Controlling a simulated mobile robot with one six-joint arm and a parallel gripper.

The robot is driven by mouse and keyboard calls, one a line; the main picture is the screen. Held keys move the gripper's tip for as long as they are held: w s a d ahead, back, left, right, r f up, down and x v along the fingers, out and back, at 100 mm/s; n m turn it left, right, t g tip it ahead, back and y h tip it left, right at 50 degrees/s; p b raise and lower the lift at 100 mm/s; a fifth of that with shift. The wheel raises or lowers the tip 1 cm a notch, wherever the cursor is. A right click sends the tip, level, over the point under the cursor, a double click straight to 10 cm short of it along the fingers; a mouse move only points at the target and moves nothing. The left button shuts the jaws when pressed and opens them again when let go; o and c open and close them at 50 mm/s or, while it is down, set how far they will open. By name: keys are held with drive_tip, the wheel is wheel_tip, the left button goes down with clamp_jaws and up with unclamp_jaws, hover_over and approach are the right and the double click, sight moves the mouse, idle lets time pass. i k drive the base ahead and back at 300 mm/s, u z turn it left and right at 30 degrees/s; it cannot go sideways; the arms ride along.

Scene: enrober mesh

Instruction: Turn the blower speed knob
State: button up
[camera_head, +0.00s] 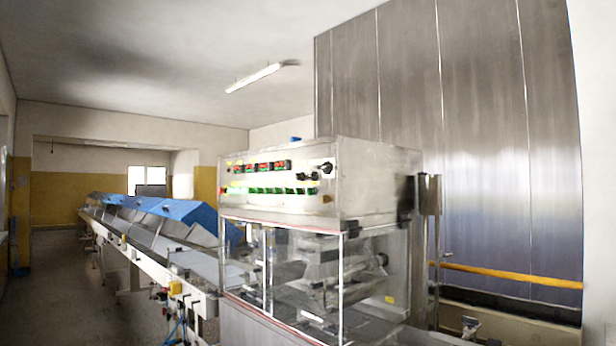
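The machine's control panel (270,180) is on the upper front of a boxy metal cabinet near the middle of the view. Black knobs sit at its right end: a larger one (327,167) at the top right, and smaller dark ones (306,176) just left of and below it. The labels are too small to read, so I cannot tell which is the blower speed knob. I cannot tell how any knob is turned. My gripper is not in view, and nothing visible touches the panel.
Red displays (265,167) and a row of green switches (270,190) fill the panel. Clear-walled housing (330,275) lies below it. A long conveyor (160,260) with blue covers runs back left. Open floor (60,290) lies at the left; a metal wall (460,130) stands behind.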

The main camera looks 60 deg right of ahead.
sight(314, 176)
drive_tip(key=z, duration=0.05)
drive_tip(key=i, duration=0.9)
drive_tip(key=u, duration=0.05)
